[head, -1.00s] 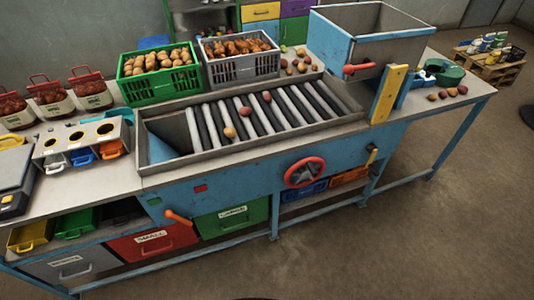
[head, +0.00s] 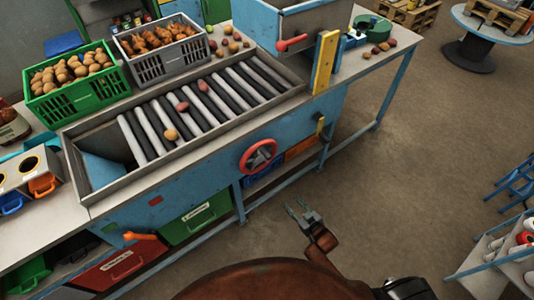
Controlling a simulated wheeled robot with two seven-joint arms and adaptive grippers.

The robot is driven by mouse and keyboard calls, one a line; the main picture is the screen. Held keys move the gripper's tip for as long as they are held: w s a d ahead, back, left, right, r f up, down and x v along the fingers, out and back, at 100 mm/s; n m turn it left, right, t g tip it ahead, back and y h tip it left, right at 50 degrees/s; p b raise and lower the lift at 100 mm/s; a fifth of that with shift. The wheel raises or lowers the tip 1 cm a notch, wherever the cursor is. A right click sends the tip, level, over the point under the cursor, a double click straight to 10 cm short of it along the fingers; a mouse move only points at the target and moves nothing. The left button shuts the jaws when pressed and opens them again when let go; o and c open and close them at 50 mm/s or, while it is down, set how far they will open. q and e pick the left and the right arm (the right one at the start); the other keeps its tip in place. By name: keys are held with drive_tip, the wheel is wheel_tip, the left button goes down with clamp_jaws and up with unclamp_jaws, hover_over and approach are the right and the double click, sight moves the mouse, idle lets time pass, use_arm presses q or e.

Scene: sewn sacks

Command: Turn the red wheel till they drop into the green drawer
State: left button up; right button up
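The red wheel (head: 258,156) is mounted on the front of the blue sorting machine (head: 130,205). Three potatoes lie on its roller bed: a yellowish one (head: 170,135) and two reddish ones, (head: 182,107) and (head: 203,86). The green drawer (head: 197,217), with a white label, sits shut under the machine, left of the wheel. My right gripper (head: 297,208) is open and empty, below and to the right of the wheel, clear of the machine. My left gripper is not in view.
A red drawer (head: 118,270) is left of the green one. An orange lever (head: 143,236) sticks out near them. A green crate (head: 72,90) and a grey crate (head: 160,64) stand behind the rollers. The floor (head: 400,150) to the right is open.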

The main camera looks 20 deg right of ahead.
sight(267, 154)
drive_tip(key=w+a+r+n+t+y, duration=0.1)
drive_tip(key=w+a+r+t+y, duration=0.2)
drive_tip(key=r, duration=0.9)
drive_tip(key=w+a+r+n+t+y, duration=0.1)
drive_tip(key=w+a+r, duration=0.3)
drive_tip(key=r, duration=0.8)
drive_tip(key=x, duration=0.5)
drive_tip(key=d+x, duration=0.1)
drive_tip(key=x, duration=0.1)
drive_tip(key=shift+w+a+r, duration=0.1)
drive_tip(key=shift+w, duration=0.5)
drive_tip(key=shift+w+a, duration=0.15)
drive_tip(key=shift+w, duration=0.3)
clamp_jaws()
